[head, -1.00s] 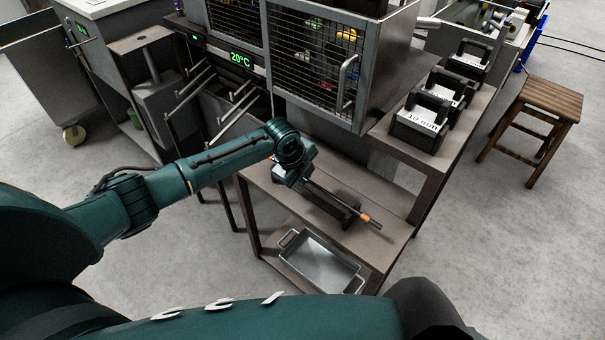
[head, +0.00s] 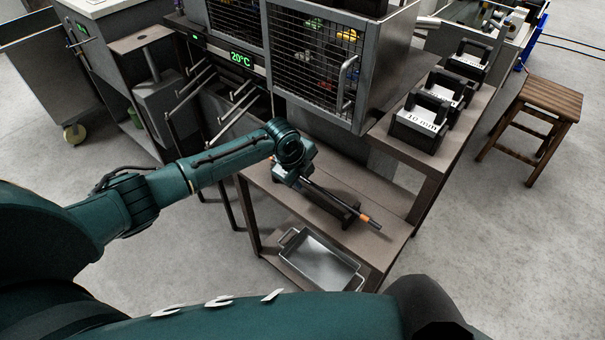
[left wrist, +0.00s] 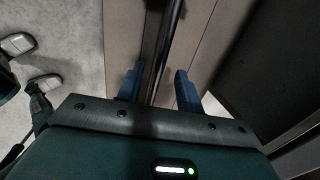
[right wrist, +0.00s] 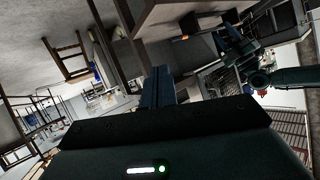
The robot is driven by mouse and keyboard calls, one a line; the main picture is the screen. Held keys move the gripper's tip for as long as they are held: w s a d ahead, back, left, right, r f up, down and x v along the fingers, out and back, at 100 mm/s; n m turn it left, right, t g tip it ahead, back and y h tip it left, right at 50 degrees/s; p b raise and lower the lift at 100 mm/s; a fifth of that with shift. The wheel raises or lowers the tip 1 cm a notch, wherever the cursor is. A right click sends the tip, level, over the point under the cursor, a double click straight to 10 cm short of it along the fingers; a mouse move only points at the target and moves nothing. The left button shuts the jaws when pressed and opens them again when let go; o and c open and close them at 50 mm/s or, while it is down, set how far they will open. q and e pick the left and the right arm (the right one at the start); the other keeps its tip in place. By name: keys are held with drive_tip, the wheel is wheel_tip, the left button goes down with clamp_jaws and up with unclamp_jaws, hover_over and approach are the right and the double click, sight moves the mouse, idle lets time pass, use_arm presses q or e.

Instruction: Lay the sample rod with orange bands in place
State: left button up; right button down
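The sample rod (head: 345,206) is dark and slim, with an orange band near its far end. It runs down-right from my left gripper (head: 302,178), along a dark block (head: 330,205) on the brown bench; I cannot tell whether it touches the block. In the left wrist view the rod (left wrist: 164,48) passes between the two blue fingers of my left gripper (left wrist: 159,88). The fingers stand apart, with gaps beside the rod. My right gripper (right wrist: 158,86) has its fingers together and empty. The orange band also shows small in the right wrist view (right wrist: 181,38).
A metal tray (head: 289,238) sits on the shelf below the bench top (head: 391,238). A mesh-fronted cabinet (head: 362,85) stands behind. Several labelled dark holders (head: 420,124) line the right-hand bench. A wooden stool (head: 545,95) stands at far right, with open floor around it.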

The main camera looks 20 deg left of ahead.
use_arm(q)
drive_tip(key=p+v, duration=0.2)
drive_tip(key=v, duration=1.1)
idle(0.4)
